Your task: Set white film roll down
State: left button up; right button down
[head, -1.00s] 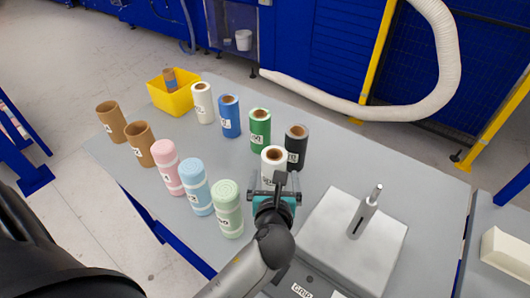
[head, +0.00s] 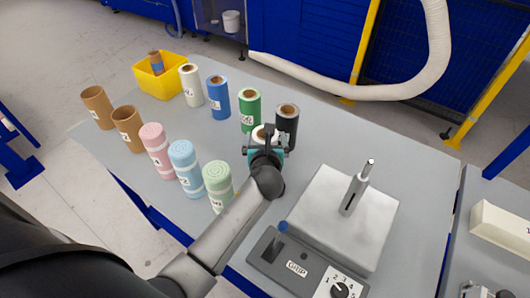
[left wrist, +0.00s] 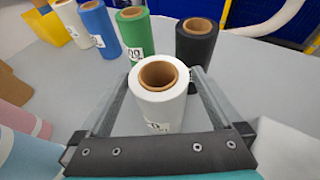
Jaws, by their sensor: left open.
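The white film roll (head: 259,133) in front of the black roll stands upright on the grey table, its brown core facing up. In the left wrist view this white roll (left wrist: 158,108) stands between the two fingers, with a label low on its side. My left gripper (head: 264,150) is open around it, one finger on each side. In the head view the gripper hides the roll's lower part. A second white roll (head: 191,85) stands farther back beside the yellow bin. My right gripper is not in view.
Black (head: 286,125), green (head: 249,110) and blue (head: 218,97) rolls stand behind. Pink (head: 156,150), light blue (head: 186,168) and mint (head: 218,187) rolls stand to the left. A silver plate with a post (head: 340,220) and a control box (head: 300,265) are at right.

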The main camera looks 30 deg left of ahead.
pick_arm(q)
jog(key=shift+b+x, duration=0.35)
jog(key=shift+x, duration=1.8)
jog(key=shift+r, duration=0.1)
jog(key=shift+c, duration=0.2)
grip_shut()
